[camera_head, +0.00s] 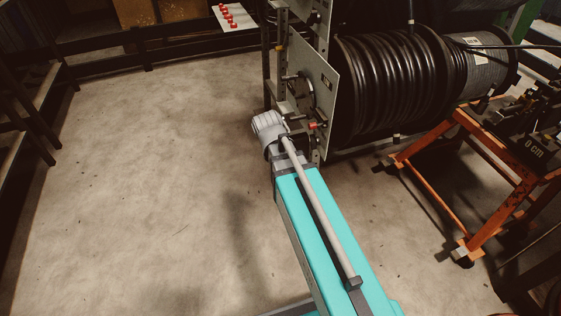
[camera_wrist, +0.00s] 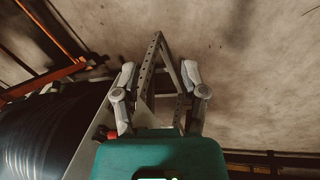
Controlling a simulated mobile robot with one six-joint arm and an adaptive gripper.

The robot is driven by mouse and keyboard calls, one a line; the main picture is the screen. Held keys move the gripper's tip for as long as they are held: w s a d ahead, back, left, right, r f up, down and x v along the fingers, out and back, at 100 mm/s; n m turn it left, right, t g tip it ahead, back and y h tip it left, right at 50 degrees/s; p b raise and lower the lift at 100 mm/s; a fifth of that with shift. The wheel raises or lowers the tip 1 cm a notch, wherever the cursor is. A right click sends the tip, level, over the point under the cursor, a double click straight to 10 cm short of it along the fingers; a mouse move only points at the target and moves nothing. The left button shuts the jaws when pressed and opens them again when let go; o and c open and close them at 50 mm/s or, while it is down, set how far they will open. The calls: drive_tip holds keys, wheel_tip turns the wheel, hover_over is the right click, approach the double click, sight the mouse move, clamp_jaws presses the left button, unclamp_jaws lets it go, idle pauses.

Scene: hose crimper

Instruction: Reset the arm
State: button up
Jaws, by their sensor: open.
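My gripper (camera_wrist: 160,76) is in the wrist view, with its two grey fingers spread apart. It is open, and I see nothing gripped between them. A perforated metal frame (camera_wrist: 149,72) shows between and beyond the fingers; I cannot tell how far from them it is. In the head view my teal arm reaches up from the bottom toward the hose reel stand. My fingers cannot be made out there.
The black hose reel (camera_head: 385,90) and its metal side plate (camera_head: 315,85) stand close by the arm. An orange stand (camera_head: 490,215) is at right. Red pieces lie on a white sheet (camera_head: 236,17) at the back. The concrete floor (camera_head: 150,190) at left is clear.

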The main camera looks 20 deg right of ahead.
drive_tip(key=shift+s, duration=0.1)
drive_tip(key=s+a+n+y, duration=0.3)
drive_tip(key=s, duration=0.2)
wheel_tip(320, 180, up, 27)
drive_tip(key=p, duration=2.7)
drive_tip(key=shift+w+a, duration=0.15)
drive_tip(key=shift+f, duration=0.1)
